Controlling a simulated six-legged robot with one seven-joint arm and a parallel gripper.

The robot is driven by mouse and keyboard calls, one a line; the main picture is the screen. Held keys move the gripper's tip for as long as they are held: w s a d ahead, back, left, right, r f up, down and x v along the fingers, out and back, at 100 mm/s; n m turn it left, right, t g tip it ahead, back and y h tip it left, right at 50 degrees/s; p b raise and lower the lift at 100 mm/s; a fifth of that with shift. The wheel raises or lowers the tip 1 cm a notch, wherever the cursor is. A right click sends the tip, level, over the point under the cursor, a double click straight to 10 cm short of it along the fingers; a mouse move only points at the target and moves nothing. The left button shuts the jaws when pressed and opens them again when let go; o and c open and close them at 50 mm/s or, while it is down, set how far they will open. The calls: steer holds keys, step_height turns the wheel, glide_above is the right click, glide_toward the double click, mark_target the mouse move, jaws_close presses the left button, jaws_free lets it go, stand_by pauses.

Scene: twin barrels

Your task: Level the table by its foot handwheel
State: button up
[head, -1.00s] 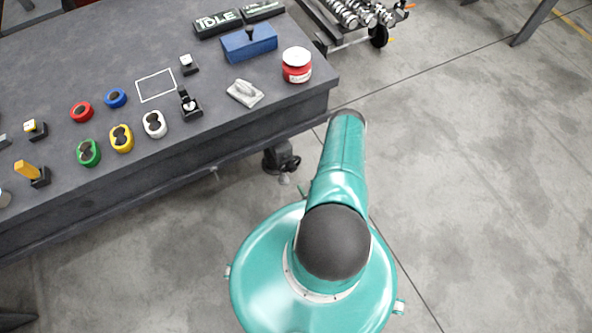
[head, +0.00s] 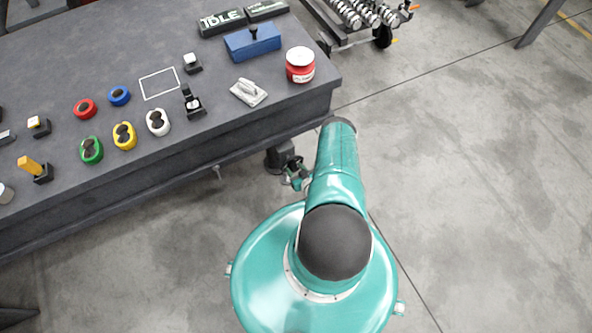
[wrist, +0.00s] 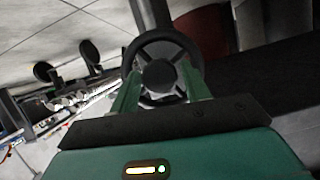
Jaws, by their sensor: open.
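The dark handwheel (wrist: 160,76) faces me in the middle of the wrist view, at the end of a dark table leg (wrist: 152,14). My gripper (wrist: 162,88) is open, with one green finger at each side of the wheel's lower half. I cannot tell whether the fingers touch the rim. In the head view my gripper (head: 298,180) is beside the foot mechanism (head: 279,158) under the front edge of the grey table (head: 60,80), and partly hides the wheel.
On the tabletop stand a red jar (head: 300,66), a blue box (head: 252,41) and several coloured rings and switches. A cart with metal dumbbell-like parts (head: 362,14) stands behind the table. The concrete floor (head: 480,170) to the right is clear.

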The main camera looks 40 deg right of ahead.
steer(key=c, duration=0.7)
steer(key=shift+m, duration=0.3)
steer(key=shift+s+d+f+m+t+y, duration=0.1)
steer(key=shift+m+t+y, duration=0.5)
steer(key=shift+m+y, duration=0.9)
steer(key=shift+m, duration=0.3)
steer(key=o, duration=0.7)
